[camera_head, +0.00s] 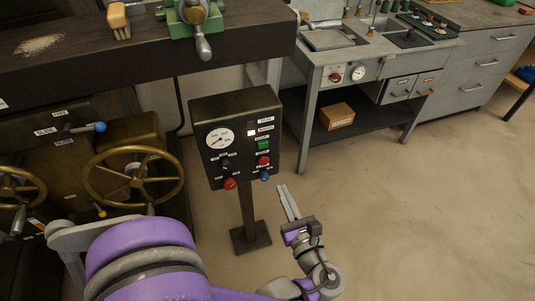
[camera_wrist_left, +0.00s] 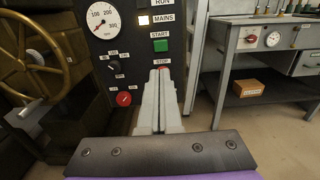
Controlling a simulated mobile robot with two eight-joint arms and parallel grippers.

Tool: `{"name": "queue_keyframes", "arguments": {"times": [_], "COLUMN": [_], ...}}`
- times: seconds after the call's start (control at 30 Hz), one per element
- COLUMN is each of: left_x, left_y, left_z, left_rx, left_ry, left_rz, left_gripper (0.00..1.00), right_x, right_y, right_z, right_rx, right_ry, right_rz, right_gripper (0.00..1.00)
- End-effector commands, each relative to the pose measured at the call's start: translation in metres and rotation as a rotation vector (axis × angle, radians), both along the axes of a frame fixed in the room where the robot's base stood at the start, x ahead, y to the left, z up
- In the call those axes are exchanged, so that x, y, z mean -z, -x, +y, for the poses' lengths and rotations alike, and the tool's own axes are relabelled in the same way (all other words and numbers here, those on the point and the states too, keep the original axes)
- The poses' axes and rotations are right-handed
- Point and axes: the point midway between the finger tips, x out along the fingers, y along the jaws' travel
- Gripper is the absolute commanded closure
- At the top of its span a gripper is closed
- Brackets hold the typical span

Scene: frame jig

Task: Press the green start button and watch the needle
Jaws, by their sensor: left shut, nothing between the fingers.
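The green start button (camera_head: 263,144) is on the black control panel (camera_head: 238,103), which stands on a post. In the left wrist view the green button (camera_wrist_left: 161,45) sits under a START label, just above my fingertips. The dial gauge (camera_head: 220,138) is at the panel's upper left; in the wrist view (camera_wrist_left: 104,20) its needle is too small to read surely. My left gripper (camera_head: 288,203) is shut and empty, below and in front of the panel in the head view. In the wrist view its fingers (camera_wrist_left: 160,95) cover part of the red STOP button. My right gripper is not in view.
A red knob (camera_head: 230,183) and a blue knob (camera_head: 265,176) are low on the panel. Brass handwheels (camera_head: 134,178) stand to the left. A grey workbench (camera_head: 310,105) with a cardboard box (camera_head: 336,116) on its shelf is to the right. The floor at right is clear.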

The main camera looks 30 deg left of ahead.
Motion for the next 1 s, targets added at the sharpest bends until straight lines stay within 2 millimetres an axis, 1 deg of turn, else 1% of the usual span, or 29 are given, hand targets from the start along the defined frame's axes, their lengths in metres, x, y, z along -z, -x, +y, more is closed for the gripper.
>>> {"name": "queue_keyframes", "arguments": {"times": [0.17, 0.4, 0.6, 0.8, 1.0], "left_x": [0.0, 0.001, 0.001, 0.001, 0.0], "left_y": [-0.013, -0.046, -0.071, -0.086, -0.09], "left_z": [0.017, 0.057, 0.085, 0.101, 0.105], "left_rx": [-0.005, -0.007, -0.005, -0.001, 0.001], "left_ry": [-0.001, 0.0, 0.001, 0.001, 0.001], "left_rz": [0.001, 0.0, 0.001, 0.001, 0.001], "left_gripper": [1.0, 1.0, 1.0, 1.0, 1.0], "right_x": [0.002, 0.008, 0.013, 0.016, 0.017], "right_y": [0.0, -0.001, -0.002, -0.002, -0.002], "right_z": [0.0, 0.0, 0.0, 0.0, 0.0], "right_rx": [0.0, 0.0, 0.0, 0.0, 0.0], "right_ry": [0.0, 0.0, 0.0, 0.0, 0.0], "right_rz": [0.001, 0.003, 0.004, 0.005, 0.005], "right_gripper": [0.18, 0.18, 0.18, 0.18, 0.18]}}
